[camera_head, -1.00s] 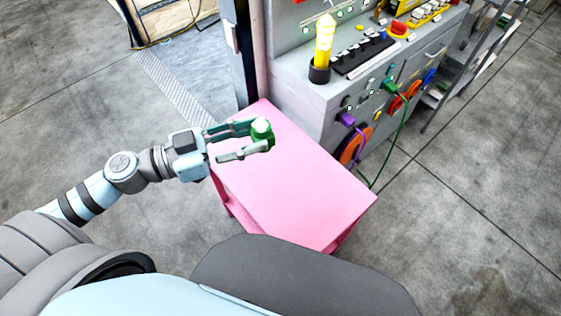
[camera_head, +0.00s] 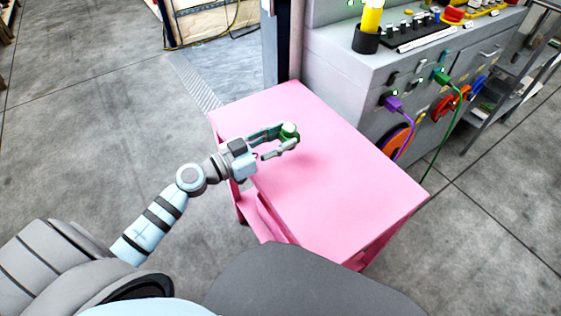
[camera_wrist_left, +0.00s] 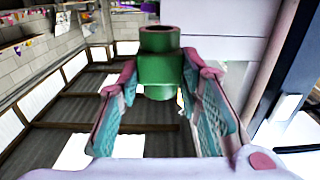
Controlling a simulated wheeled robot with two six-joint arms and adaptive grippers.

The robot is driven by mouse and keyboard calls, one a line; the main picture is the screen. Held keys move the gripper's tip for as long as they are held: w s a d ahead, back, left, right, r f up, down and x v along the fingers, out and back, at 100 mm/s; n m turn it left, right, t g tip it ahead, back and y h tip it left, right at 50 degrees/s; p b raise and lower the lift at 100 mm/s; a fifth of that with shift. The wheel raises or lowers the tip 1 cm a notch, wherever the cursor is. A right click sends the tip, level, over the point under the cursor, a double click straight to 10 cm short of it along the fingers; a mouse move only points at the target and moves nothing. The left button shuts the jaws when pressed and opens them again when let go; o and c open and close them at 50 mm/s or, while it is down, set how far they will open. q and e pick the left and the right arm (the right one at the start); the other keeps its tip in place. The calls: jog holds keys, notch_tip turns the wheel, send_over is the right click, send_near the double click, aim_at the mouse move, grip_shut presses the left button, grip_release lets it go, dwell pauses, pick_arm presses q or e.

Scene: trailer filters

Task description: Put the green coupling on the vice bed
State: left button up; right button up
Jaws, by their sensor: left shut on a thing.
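The green coupling (camera_head: 288,131) is a short, stepped green cylinder. My left gripper (camera_head: 281,142) is shut on it and holds it over the pink table. In the left wrist view the coupling (camera_wrist_left: 160,68) sits between the two fingers (camera_wrist_left: 160,95), with its open end facing up in the picture. The vice bed is not to be made out in these frames. My right gripper is not in view.
The pink table (camera_head: 340,185) has a bare top. A grey workbench cabinet (camera_head: 345,75) with purple and green plugs and cables stands behind it at the right. A yellow bottle (camera_head: 371,18) stands in a black cup on the cabinet. Grey floor lies open at left.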

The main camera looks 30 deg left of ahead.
aim_at(280, 162)
pick_arm(q)
notch_tip(280, 162, down, 4)
jog(key=shift+s+f+b, duration=0.1)
jog(key=shift+f+b, duration=0.15)
jog(key=shift+b, duration=0.75)
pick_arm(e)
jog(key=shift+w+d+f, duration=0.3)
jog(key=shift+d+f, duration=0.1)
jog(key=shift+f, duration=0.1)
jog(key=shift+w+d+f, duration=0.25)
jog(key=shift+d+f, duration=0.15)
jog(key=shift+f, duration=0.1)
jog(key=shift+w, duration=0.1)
pick_arm(q)
jog(key=shift+f, duration=0.2)
jog(key=o, duration=1.2)
jog(key=shift+c, duration=0.2)
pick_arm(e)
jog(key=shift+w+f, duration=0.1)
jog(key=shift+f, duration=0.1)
pick_arm(q)
jog(key=shift+r, duration=0.15)
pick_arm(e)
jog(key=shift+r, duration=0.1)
